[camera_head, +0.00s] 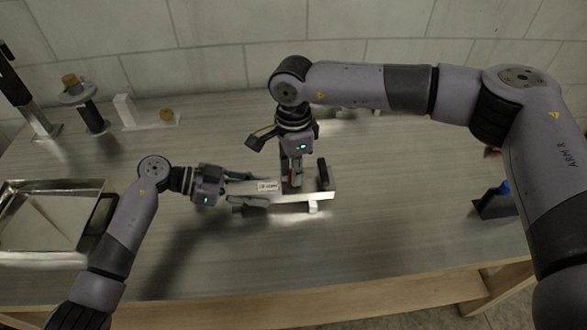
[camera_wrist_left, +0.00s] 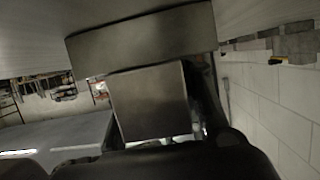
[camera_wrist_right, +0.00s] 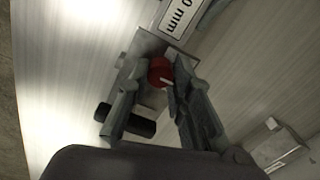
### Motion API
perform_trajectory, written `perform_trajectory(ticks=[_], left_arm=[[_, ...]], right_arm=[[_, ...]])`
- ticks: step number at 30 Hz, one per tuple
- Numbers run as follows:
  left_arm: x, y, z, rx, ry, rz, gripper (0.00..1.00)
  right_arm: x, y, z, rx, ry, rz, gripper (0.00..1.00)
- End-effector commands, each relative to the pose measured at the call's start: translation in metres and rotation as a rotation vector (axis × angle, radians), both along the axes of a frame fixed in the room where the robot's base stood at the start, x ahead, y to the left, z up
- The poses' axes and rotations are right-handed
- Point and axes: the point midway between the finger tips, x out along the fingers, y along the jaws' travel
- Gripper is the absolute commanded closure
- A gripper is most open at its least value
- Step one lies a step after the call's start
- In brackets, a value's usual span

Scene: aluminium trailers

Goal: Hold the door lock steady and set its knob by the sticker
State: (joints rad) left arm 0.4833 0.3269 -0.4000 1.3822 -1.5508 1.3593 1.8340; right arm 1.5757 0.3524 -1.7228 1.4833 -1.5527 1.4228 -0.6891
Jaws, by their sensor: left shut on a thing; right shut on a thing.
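The door lock (camera_head: 310,194) lies on the table, a pale metal body with a dark handle (camera_head: 322,172) at its right end. A white sticker (camera_head: 267,186) is on it; in the right wrist view the sticker (camera_wrist_right: 183,14) is cut off and shows "0 mm". My left gripper (camera_head: 250,191) is shut on the lock's left part, one finger on each side. My right gripper (camera_head: 291,182) comes from above, shut on the red knob (camera_wrist_right: 160,72), which has a white mark. The black handle (camera_wrist_right: 126,120) shows beside its fingers. The left wrist view shows a close grey metal surface, its parts unclear.
A shiny metal tray (camera_head: 82,235) is at the left. A stand with a round plate (camera_head: 77,95) and a white holder (camera_head: 128,112) with a brass piece stand at the back left. A black holder (camera_head: 497,207) with a blue item is at the right. The front table is clear.

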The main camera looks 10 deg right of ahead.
Motion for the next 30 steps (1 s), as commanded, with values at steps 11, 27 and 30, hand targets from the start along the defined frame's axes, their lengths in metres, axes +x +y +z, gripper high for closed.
perform_trajectory(ticks=[11, 27, 30], left_arm=[[-0.001, -0.001, 0.000, -0.001, 0.001, -0.003, 1.00], [0.000, 0.000, 0.000, -0.001, 0.001, -0.001, 1.00], [0.000, 0.000, 0.000, -0.001, 0.001, -0.001, 1.00]], right_arm=[[0.000, 0.001, 0.000, 0.002, -0.001, 0.001, 0.59], [0.001, 0.001, 0.043, 0.003, -0.004, 0.002, 0.59], [0.001, 0.001, 0.065, 0.004, -0.005, 0.002, 0.59]])
